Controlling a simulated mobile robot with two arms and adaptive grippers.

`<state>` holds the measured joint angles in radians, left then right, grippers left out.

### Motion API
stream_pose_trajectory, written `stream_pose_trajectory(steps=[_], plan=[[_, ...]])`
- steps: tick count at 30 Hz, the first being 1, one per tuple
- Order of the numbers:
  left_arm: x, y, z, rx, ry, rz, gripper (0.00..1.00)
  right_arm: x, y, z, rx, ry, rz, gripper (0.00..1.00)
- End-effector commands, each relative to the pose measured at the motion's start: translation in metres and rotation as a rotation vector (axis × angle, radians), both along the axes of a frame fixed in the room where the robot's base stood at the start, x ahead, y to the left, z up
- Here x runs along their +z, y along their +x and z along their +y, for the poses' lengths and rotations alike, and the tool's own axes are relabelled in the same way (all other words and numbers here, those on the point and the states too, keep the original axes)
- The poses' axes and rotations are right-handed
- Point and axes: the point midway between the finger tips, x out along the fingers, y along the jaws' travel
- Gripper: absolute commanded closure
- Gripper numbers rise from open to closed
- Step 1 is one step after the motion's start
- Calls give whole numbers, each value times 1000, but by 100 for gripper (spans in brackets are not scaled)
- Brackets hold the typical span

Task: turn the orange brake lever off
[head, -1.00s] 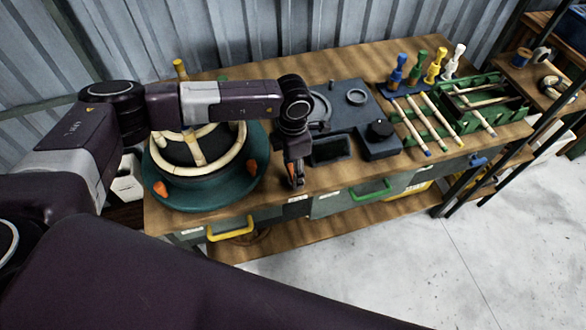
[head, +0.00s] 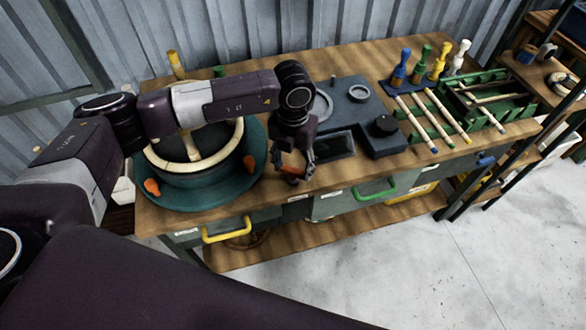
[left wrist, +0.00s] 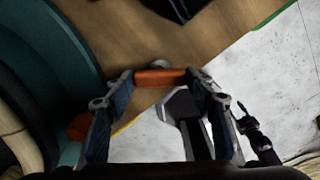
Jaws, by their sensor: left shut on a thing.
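The orange brake lever (head: 291,172) is a short orange bar at the front edge of the workbench, right of the round turntable; it is partly hidden in the head view. In the left wrist view the orange bar (left wrist: 160,77) spans between the fingertips. My left gripper (head: 294,169) reaches down to it, its fingers at the bar's two ends. In the left wrist view this gripper (left wrist: 161,80) is shut on the bar, its fingers held apart by the bar's length.
The green turntable (head: 190,194) with orange knobs (head: 152,187) and a pale ring stands close left of the left gripper. A dark fixture (head: 345,115) lies right of it. A yellow drawer handle (head: 227,232) juts from the front.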

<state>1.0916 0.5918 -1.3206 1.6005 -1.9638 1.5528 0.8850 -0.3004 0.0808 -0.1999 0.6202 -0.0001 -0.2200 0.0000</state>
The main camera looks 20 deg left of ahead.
Motion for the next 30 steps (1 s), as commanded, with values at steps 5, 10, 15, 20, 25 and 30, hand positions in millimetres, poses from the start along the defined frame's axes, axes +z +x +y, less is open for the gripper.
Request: stream_pose_trajectory(steps=[5,10,15,20,25,30], plan=[[-1,1,0,169,0,-3,74,-11,0,0,0,0,0,60],[-1,2,0,324,0,-4,74,-17,0,0,0,0,0,60],[0,1,0,461,-1,-4,74,-21,0,1,0,1,0,60],[0,1,0,562,0,-4,74,-24,0,1,0,1,0,60],[1,1,0,634,0,-4,74,-26,0,1,0,1,0,60],[1,2,0,675,-1,-4,74,-27,0,2,0,2,-1,60]])
